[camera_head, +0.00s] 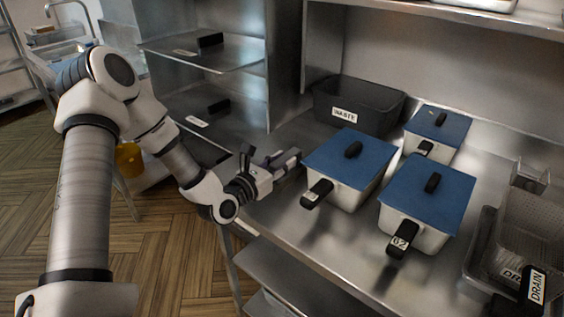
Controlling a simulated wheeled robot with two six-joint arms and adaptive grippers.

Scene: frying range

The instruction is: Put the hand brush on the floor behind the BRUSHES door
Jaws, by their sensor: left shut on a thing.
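No other hand brush can be made out. On the steel unit at the left, an upper panel (235,57) and a lower panel (240,119) each carry a black handle and a white label. The labels are too small to read, so I cannot pick out the BRUSHES door. My right gripper is not in view.
The counter (310,240) bears a black WASTE bin (385,110), three white pans with blue lids (345,160) (425,190) (440,123), and a wire basket by a DRAIN label (535,285). A yellow bucket (128,160) is behind my left arm. Wood floor (170,265) is open at lower left.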

